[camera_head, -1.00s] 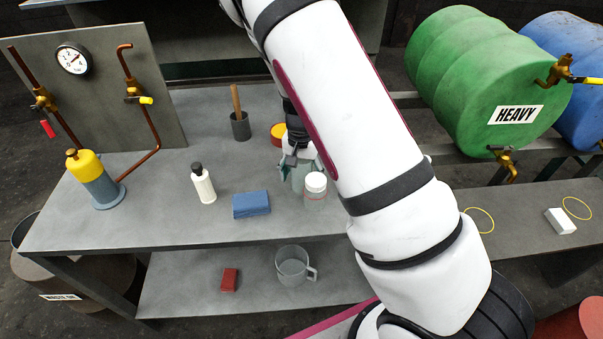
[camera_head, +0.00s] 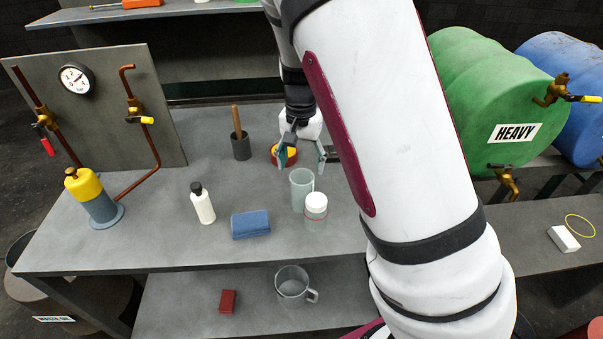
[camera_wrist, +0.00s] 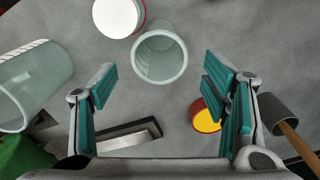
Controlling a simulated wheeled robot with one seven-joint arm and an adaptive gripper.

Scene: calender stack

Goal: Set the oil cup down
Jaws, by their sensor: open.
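The oil cup, which I take to be the clear greenish open cup (camera_head: 301,180), stands upright on the grey bench top. It is close beside a white-lidded jar (camera_head: 316,207). In the wrist view the cup (camera_wrist: 160,62) shows its open mouth, with the jar (camera_wrist: 118,14) at its upper left. My gripper (camera_head: 300,162) is open and empty, raised above and behind the cup. In the wrist view the fingers of my gripper (camera_wrist: 158,84) are spread wide, and the cup lies beyond them, apart from both.
A white bottle (camera_head: 203,205) and blue block (camera_head: 251,224) are left.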

